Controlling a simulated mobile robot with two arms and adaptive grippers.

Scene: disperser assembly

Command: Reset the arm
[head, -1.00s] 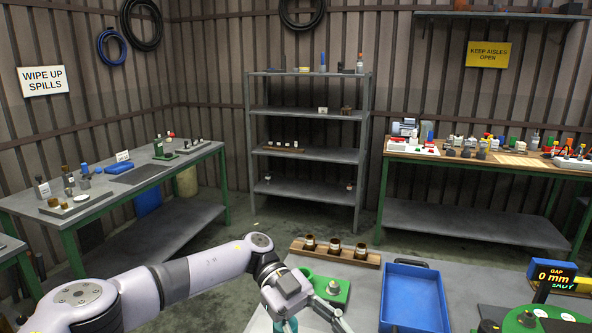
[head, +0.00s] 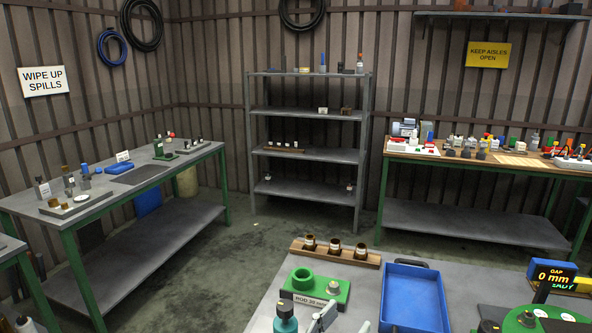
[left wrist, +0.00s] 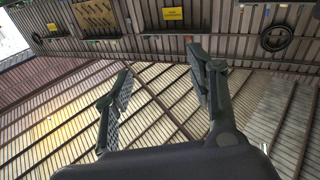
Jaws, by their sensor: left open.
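My left gripper (left wrist: 160,60) shows in the left wrist view with its two fingers wide apart and nothing between them. It points at ribbed metal surfaces, clear of the bench. In the head view my left arm no longer crosses the picture; a pale grey piece at the bottom edge may be part of it, but I cannot tell. My right gripper is in neither current view.
A gap display (head: 553,273) stands right. Floor beyond is clear.

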